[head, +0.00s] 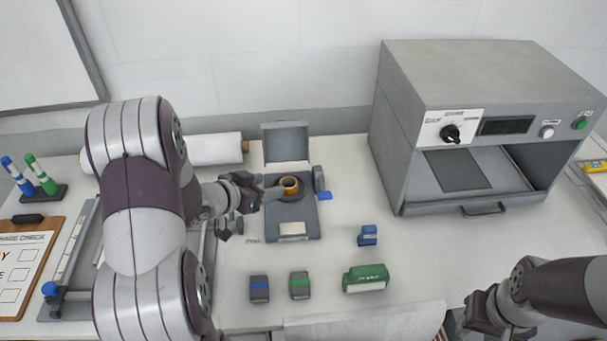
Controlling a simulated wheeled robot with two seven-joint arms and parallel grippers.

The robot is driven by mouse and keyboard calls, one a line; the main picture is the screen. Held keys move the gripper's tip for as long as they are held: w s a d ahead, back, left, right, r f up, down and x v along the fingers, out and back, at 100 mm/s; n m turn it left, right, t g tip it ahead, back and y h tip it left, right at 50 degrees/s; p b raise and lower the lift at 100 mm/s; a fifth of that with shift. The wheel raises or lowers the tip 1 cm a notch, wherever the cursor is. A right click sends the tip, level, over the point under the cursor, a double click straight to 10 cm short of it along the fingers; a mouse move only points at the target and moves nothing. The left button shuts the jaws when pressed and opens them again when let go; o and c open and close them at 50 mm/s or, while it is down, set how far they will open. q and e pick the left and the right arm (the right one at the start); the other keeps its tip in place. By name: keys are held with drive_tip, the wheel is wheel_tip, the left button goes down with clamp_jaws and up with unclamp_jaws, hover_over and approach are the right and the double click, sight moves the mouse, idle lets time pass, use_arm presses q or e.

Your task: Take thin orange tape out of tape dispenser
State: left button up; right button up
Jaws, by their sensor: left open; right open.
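The orange tape (290,185) is a small ring seated on a dark round hub in the grey tape dispenser (291,222), whose lid (286,144) stands raised at the back. My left gripper (262,192) is open at the left side of the tape, its fingertips pointing right toward it. The fingertips are small here and I cannot tell whether they touch the tape. My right gripper (492,318) is open and empty at the lower right, far from the dispenser and partly cut off by the frame's bottom edge.
A blue block (367,235), a green stamp-like block (365,278) and two small dark blocks lie in front of the dispenser. A white roll (215,149) lies behind my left arm. A clipboard (25,262) and pens are at left.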

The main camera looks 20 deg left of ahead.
sight(293, 181)
use_arm(q)
drive_tip(key=shift+w+d+f, duration=0.1)
drive_tip(key=shift+w+f, duration=0.5)
drive_tip(key=shift+f, duration=0.15)
drive_tip(key=p+x, duration=0.1)
drive_tip(key=x, duration=0.5)
drive_tip(key=shift+f, duration=0.15)
drive_tip(key=shift+w+f, duration=0.3)
drive_tip(key=shift+w, duration=0.1)
drive_tip(key=c, duration=0.7)
use_arm(e)
drive_tip(key=shift+s+a+r, duration=0.3)
drive_tip(key=shift+s+r, duration=0.3)
drive_tip(key=shift+r, duration=0.1)
